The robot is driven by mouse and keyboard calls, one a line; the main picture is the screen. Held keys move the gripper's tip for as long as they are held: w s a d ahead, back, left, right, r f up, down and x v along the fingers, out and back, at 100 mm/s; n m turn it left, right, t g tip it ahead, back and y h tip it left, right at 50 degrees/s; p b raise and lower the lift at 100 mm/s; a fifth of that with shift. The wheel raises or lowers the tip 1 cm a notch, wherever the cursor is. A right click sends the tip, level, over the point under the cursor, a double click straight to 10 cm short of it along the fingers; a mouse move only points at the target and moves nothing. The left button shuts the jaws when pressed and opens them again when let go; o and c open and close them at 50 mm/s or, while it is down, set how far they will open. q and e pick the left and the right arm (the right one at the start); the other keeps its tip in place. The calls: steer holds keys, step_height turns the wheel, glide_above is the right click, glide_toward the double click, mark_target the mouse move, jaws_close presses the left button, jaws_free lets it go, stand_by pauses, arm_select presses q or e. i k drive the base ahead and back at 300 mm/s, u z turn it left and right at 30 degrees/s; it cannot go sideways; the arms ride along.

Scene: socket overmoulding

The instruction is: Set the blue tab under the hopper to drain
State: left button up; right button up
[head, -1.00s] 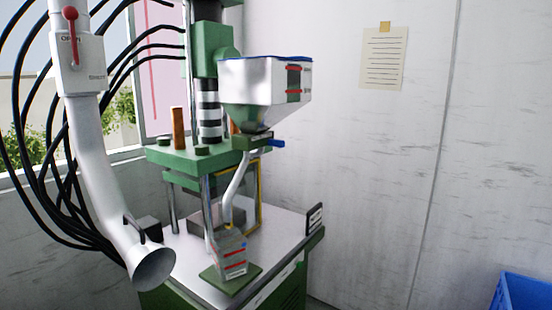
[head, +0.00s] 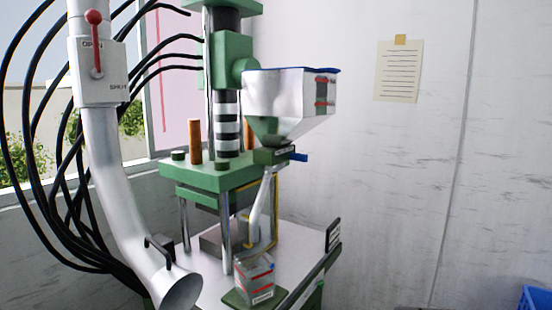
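The hopper (head: 285,98) is a white bin with a blue rim and a tapered lower part, on the right side of the green press. The blue tab (head: 299,157) sticks out to the right from a dark green block (head: 270,156) under the hopper. A pale chute (head: 259,205) slopes down from that block. A grey box with red bands (head: 255,278) stands below on a green pad. The markings by the tab are too small to read. Neither of my grippers shows in the head view.
The green press (head: 212,172) stands on a pale-topped bench (head: 305,247). A white duct (head: 115,170) with a red lever and a flared mouth hangs at the left, with black hoses behind. A blue crate (head: 537,299) is at the lower right corner. A paper note is on the wall.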

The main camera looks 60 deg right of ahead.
mark_target(298, 157)
steer(key=u, duration=0.05)
steer(key=i, duration=0.35)
steer(key=z, duration=1.2)
